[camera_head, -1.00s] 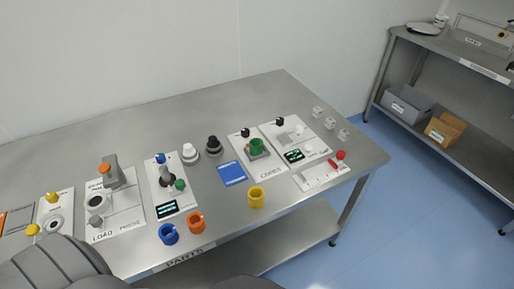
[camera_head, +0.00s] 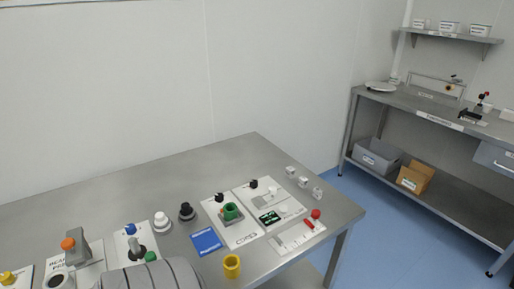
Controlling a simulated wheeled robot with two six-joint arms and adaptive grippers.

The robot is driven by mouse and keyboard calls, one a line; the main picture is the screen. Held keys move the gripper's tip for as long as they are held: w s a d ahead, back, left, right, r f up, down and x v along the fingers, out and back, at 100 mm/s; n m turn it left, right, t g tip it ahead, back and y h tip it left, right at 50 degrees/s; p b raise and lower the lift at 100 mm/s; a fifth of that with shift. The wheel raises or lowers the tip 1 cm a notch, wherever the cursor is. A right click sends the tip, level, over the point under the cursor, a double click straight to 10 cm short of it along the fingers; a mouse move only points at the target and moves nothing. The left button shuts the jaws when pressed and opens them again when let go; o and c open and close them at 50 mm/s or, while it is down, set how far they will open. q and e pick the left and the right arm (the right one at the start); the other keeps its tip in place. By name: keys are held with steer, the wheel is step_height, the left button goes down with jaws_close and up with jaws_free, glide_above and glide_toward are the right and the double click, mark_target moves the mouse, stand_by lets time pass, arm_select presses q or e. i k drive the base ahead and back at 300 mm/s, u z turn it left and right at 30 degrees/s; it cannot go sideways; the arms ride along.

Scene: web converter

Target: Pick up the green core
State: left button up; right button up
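The green core (camera_head: 231,211), a short green ring-shaped piece, sits on a small dark fixture on a white panel (camera_head: 243,236) toward the right part of the steel table (camera_head: 150,180). A yellow core (camera_head: 232,266) stands on the table in front of that panel. A grey ribbed part of my own body shows at the bottom edge, left of the yellow core, and covers part of the table. Neither of my grippers is in view, and nothing touches the green core.
A blue card (camera_head: 206,242) lies left of the green core's panel. Black (camera_head: 187,211) and white (camera_head: 161,222) knob-like pieces stand farther left. A white panel with a red-knobbed lever (camera_head: 315,214) is at right. A steel bench (camera_head: 420,115) stands beyond, across blue floor.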

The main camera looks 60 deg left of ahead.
mark_target(230, 210)
steer(key=u, duration=0.05)
steer(key=i, duration=1.3)
steer(key=u, duration=1.85)
